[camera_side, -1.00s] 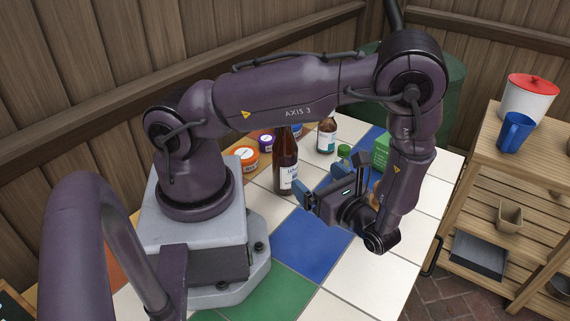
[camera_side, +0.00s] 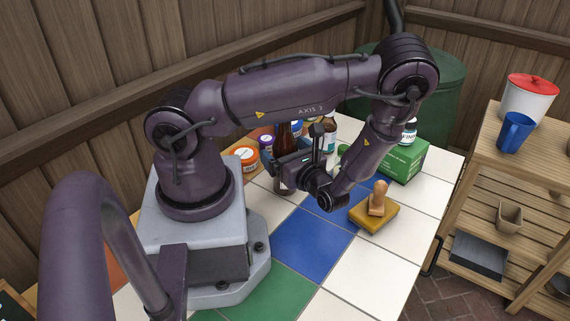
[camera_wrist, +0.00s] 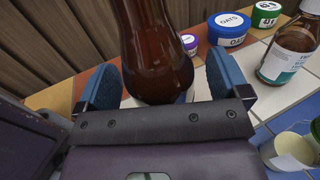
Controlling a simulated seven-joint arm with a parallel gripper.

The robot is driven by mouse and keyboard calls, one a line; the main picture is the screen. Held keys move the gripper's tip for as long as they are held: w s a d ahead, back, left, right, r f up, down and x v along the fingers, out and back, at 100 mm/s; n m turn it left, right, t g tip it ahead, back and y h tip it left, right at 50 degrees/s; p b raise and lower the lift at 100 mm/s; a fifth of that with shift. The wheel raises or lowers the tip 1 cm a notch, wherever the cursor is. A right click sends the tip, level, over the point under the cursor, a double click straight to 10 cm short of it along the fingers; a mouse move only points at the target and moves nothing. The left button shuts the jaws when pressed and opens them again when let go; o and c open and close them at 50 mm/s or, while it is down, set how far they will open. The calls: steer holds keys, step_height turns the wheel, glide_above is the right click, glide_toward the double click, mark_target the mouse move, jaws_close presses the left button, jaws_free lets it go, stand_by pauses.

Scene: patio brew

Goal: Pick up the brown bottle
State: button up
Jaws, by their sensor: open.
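The tall brown bottle (camera_side: 283,138) stands upright on the tiled table, its lower part mostly hidden behind my gripper (camera_side: 294,159) in the side view. In the wrist view the brown bottle (camera_wrist: 157,50) fills the upper middle, between the two blue finger pads of my gripper (camera_wrist: 163,85). The pads are apart, with a visible gap on each side of the bottle. The bottle's label is not seen in the wrist view.
A smaller brown bottle with a white label (camera_wrist: 289,50) stands to the right, near an oats jar (camera_wrist: 228,29) and a purple-lidded jar (camera_wrist: 189,42). A green box (camera_side: 405,160) and a yellow block with a wooden knob (camera_side: 374,213) are further right. The front tiles are clear.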

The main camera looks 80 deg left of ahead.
steer(key=shift+s+a, duration=0.1)
steer(key=shift+a, duration=0.15)
steer(key=c, duration=1.3)
steer(key=shift+c, duration=0.4)
steer(key=shift+r, duration=0.15)
